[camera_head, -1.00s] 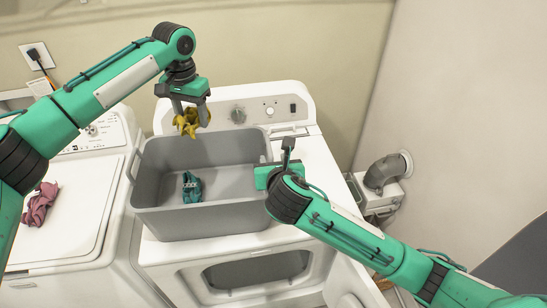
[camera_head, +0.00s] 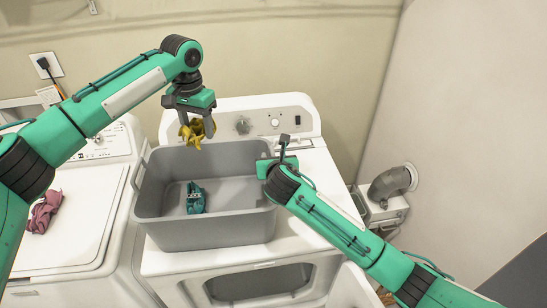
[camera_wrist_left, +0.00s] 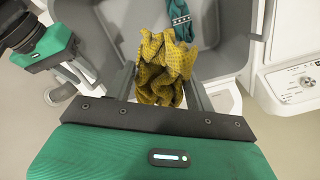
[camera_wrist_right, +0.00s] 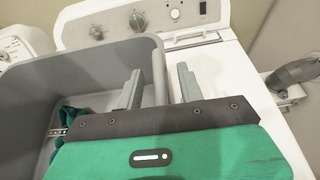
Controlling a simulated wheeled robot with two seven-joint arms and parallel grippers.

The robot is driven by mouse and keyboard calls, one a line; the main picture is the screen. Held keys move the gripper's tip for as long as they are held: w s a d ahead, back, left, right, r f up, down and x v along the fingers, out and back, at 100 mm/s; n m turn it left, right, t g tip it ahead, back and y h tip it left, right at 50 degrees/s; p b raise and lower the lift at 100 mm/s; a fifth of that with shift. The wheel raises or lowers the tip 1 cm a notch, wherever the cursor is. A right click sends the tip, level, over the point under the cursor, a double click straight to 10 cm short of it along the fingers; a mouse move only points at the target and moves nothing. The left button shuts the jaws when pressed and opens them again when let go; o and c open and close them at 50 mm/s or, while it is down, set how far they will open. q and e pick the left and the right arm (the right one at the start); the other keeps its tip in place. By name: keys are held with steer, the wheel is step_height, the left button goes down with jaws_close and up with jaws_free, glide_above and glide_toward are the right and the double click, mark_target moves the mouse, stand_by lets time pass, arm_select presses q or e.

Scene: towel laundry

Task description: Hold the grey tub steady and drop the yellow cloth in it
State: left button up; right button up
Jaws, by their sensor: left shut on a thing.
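The grey tub (camera_head: 205,232) stands upright on the right-hand white machine, with a teal cloth (camera_head: 195,198) on its floor. My left gripper (camera_head: 196,128) is shut on the yellow cloth (camera_head: 192,133), which hangs crumpled from the fingers above the tub's back rim. In the left wrist view the yellow cloth (camera_wrist_left: 158,68) bunches between the fingers, with the tub beyond it. My right gripper (camera_wrist_right: 160,85) is open at the tub's right side. Its fingers stand on either side of the right rim, one inside and one outside; I see no firm contact.
A pink cloth (camera_head: 44,208) lies on the left-hand white machine (camera_head: 85,235). The control panel (camera_head: 262,118) rises behind the tub. A grey vent pipe (camera_head: 390,183) sits at the right wall. The tub's floor around the teal cloth is clear.

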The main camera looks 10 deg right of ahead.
jaws_close()
arm_select(q)
steer(key=s+d+f+n, duration=0.1)
steer(key=s+f+n, duration=0.1)
steer(key=f+n, duration=0.6)
steer(key=s+d+f+n, duration=0.1)
steer(key=f+n, duration=0.7)
steer(key=f, duration=0.4)
steer(key=s+d+f+n, duration=0.1)
steer(key=s+f+n, duration=0.1)
steer(key=f+n, duration=0.5)
steer(key=shift+s+f+n, duration=0.2)
steer(key=shift+f, duration=0.6)
steer(key=shift+s+f+n, duration=0.15)
steer(key=shift+f+n, duration=0.05)
steer(key=shift+f, duration=0.55)
